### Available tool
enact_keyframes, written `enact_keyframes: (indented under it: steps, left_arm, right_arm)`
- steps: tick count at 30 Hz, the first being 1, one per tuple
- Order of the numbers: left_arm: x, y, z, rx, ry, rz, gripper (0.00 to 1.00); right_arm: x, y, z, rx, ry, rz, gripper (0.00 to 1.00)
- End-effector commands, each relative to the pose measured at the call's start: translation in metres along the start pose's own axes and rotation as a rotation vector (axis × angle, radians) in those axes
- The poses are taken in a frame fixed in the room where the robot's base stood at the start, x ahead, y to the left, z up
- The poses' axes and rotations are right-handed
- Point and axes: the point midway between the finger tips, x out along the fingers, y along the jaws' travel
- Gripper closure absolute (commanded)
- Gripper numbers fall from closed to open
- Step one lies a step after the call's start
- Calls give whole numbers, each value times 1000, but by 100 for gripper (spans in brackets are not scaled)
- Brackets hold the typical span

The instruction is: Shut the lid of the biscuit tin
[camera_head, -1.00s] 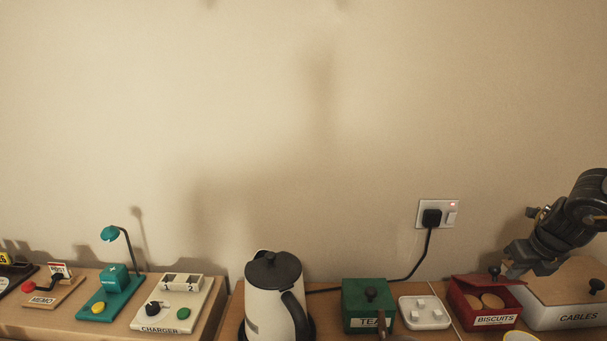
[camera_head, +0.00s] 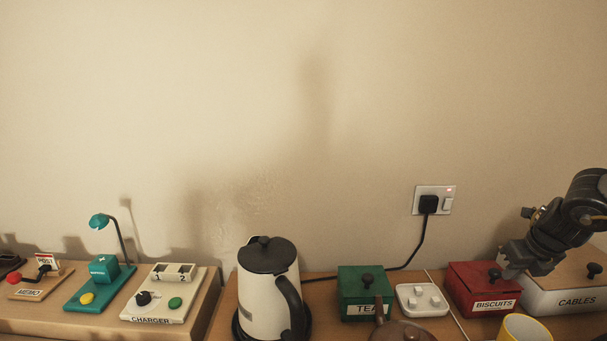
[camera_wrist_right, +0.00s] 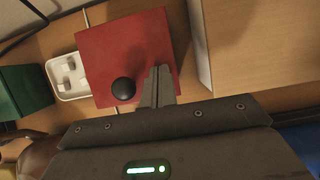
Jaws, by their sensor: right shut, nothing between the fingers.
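The red biscuit tin (camera_head: 482,291) stands on the wooden top at the right of the head view, with a white BISCUITS label on its front. Its red lid lies flat over it, with a dark round knob (camera_head: 494,274) on top. No biscuits show. The wrist view looks down on the red lid (camera_wrist_right: 125,50) and its black knob (camera_wrist_right: 123,88). My right gripper (camera_head: 508,270) is shut and empty, at the lid's right side beside the knob. In the wrist view its fingertips (camera_wrist_right: 159,72) are over the lid's edge; I cannot tell if they touch it. My left gripper is not in view.
A white CABLES box (camera_head: 570,299) with a wooden lid stands close on the tin's right. A white tray of cubes (camera_head: 422,300) and the green TEA tin (camera_head: 364,291) are on its left. A yellow-rimmed cup (camera_head: 525,328) stands in front. The kettle (camera_head: 268,290) is farther left.

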Motion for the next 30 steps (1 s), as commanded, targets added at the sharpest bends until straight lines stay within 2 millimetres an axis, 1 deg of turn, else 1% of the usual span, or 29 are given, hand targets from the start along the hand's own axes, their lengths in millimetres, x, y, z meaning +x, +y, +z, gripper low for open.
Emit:
enact_keyframes:
  steps: [1,8,24,27,30]
  left_arm:
    - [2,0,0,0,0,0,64]
    - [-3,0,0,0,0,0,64]
    - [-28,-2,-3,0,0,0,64]
    - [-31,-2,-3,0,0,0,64]
    - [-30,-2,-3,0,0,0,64]
  right_arm:
    - [2,0,-1,0,-1,0,100]
    - [-7,0,3,-1,-2,0,100]
    - [-59,0,26,-1,-2,0,100]
    - [-65,0,28,-1,-1,0,100]
    - [-65,0,28,-1,-1,0,100]
